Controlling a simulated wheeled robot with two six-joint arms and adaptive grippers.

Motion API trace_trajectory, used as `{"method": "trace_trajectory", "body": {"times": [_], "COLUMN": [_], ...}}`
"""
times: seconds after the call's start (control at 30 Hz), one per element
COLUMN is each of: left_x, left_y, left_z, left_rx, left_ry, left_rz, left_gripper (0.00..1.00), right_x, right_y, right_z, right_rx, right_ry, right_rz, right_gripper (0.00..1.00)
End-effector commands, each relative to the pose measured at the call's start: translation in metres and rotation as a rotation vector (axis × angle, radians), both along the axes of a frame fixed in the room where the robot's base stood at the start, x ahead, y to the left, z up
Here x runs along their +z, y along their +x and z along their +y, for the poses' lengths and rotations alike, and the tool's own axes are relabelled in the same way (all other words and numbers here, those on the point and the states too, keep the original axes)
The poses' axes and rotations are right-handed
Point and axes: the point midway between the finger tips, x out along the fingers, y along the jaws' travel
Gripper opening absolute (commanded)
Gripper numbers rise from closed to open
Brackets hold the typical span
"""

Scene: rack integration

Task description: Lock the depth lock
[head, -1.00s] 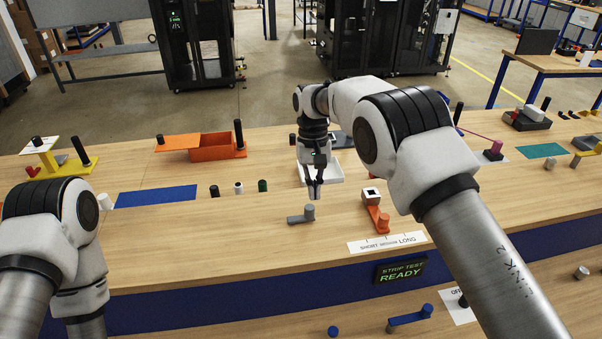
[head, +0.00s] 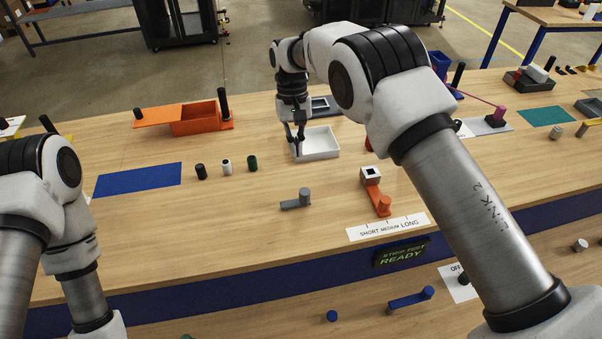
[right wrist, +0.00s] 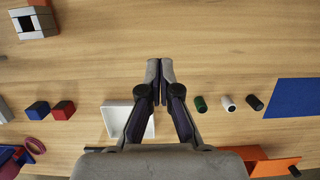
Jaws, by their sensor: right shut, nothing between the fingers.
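A grey lever (head: 297,200) with an upright round knob at its right end lies on the wooden bench, its flat arm pointing left. An orange lever (head: 382,203) with a knob stands to its right, joined to a block with a square opening (head: 370,175), behind a SHORT MEDIUM LONG label (head: 388,227). No marking shows which one is the depth lock. My right gripper (head: 297,152) is shut and empty, behind the grey lever and by the left side of a white tray (head: 322,155). Its closed fingers (right wrist: 160,66) also show in the right wrist view. My left gripper is out of view.
Black, white and green cylinders (head: 226,167) stand left of the tray. A blue mat (head: 138,179) and an orange box (head: 195,118) lie farther left. A STRIP TEST READY display (head: 401,252) is on the bench front. Bench left of the grey lever is clear.

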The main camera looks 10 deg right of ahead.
Motion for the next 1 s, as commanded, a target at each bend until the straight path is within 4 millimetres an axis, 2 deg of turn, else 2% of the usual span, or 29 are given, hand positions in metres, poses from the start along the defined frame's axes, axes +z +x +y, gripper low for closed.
{"method": "trace_trajectory", "body": {"times": [0.03,0.23,0.3,0.5,1.0], "left_x": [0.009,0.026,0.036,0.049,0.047], "left_y": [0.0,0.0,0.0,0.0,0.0], "left_z": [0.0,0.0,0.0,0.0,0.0], "left_rx": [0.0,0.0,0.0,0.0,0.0], "left_ry": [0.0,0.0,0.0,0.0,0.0], "left_rz": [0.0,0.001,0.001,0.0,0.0], "left_gripper": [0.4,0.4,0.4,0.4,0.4], "right_x": [-0.006,-0.048,-0.046,-0.049,-0.053], "right_y": [-0.004,-0.015,-0.026,-0.05,-0.052], "right_z": [0.0,0.0,0.0,0.0,0.0], "right_rx": [0.0,0.0,0.001,0.0,-0.011], "right_ry": [-0.001,-0.001,-0.001,-0.001,0.0], "right_rz": [0.005,0.005,0.003,0.001,0.0], "right_gripper": [0.0,0.0,0.0,0.0,0.0]}}
